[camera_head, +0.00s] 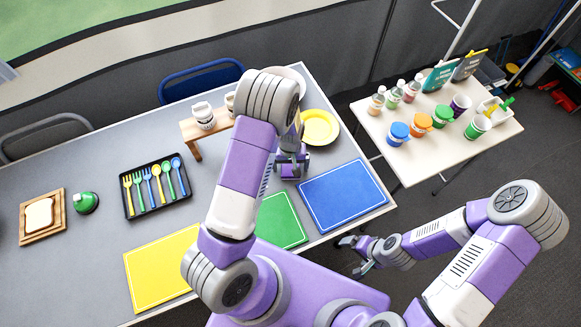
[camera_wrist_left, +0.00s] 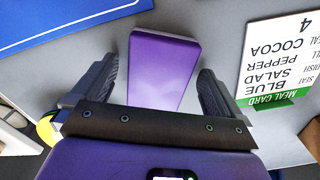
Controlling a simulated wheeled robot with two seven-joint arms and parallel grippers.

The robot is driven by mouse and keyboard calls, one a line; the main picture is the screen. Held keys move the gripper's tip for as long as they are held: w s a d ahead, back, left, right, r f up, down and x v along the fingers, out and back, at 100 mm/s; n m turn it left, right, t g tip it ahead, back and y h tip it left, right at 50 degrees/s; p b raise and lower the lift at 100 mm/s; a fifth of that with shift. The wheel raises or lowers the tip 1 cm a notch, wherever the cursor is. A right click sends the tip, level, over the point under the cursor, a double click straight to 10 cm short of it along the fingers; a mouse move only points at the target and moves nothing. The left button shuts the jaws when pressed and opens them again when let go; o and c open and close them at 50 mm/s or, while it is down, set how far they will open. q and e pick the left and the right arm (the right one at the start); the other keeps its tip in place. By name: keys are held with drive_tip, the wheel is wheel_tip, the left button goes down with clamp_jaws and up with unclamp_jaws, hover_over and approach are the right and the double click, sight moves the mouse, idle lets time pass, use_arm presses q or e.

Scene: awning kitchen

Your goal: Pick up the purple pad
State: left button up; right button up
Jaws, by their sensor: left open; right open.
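The purple pad (camera_wrist_left: 163,68) is a flat rectangular block lying on the grey table in the left wrist view. My left gripper (camera_wrist_left: 158,82) is open, with its two dark fingers on either side of the pad's near part and visible gaps to both. In the head view my left gripper (camera_head: 291,165) points down over the table beside the blue mat, and my arm and gripper hide the pad there. My right gripper (camera_head: 354,255) is open and empty off the table's front edge.
A blue mat (camera_head: 342,195) and a white meal card (camera_wrist_left: 285,55) flank the pad. A yellow plate (camera_head: 319,127), a wooden cup stand (camera_head: 190,130) and a cutlery tray (camera_head: 127,205) are also on the table. A side table (camera_head: 425,155) holds cups and bottles.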

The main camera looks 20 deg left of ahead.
sight(290, 166)
use_arm(q)
drive_tip(key=shift+f, duration=0.15)
drive_tip(key=shift+c, duration=0.3)
drive_tip(key=c, duration=1.1)
drive_tip(key=shift+o, duration=0.2)
wheel_tip(290, 166, up, 10)
drive_tip(key=p, duration=0.2)
